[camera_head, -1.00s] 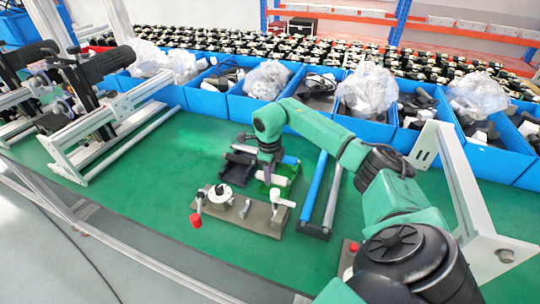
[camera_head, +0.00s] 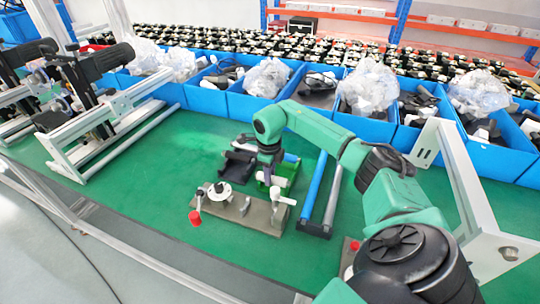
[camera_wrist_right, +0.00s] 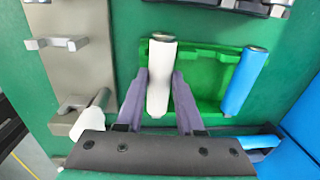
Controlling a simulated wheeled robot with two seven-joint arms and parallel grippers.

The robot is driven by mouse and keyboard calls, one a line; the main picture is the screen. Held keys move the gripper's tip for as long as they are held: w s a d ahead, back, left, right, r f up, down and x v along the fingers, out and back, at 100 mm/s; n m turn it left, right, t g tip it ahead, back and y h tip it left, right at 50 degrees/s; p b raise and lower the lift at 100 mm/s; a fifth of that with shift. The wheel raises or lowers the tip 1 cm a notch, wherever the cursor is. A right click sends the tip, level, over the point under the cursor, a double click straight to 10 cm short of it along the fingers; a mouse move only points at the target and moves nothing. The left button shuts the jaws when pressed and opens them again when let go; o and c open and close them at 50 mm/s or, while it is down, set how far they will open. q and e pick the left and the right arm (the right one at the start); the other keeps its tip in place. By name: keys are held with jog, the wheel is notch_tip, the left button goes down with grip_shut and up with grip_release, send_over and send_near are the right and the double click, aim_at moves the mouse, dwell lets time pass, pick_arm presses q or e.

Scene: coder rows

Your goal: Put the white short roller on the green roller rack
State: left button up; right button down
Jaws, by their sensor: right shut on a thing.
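The white short roller (camera_wrist_right: 161,78) is gripped between the two purple fingers of my right gripper (camera_wrist_right: 160,95) in the right wrist view. It lies over the left part of the green roller rack (camera_wrist_right: 205,62); I cannot tell if it touches the rack. A short blue roller (camera_wrist_right: 245,80) lies along the rack's right side. In the head view, my right gripper (camera_head: 268,174) is low over the green rack (camera_head: 291,171), and its wrist hides part of the rack. The white roller (camera_head: 278,181) shows there only in part. My left gripper is not in view.
A grey-brown plate with clamps and a red knob (camera_head: 195,218) stands just in front. A long rack with a blue roller (camera_head: 314,184) and a grey roller (camera_head: 333,196) stands to the right. Blue bins (camera_head: 250,107) line the back.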

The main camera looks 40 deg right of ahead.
jog(key=shift+f, duration=0.15)
jog(key=shift+c, duration=2.3)
grip_release()
notch_tip(320, 180, up, 15)
jog(key=b, duration=0.2)
jog(key=shift+s+a+f, duration=0.2)
jog(key=shift+s+a, duration=0.15)
jog(key=shift+a, duration=0.1)
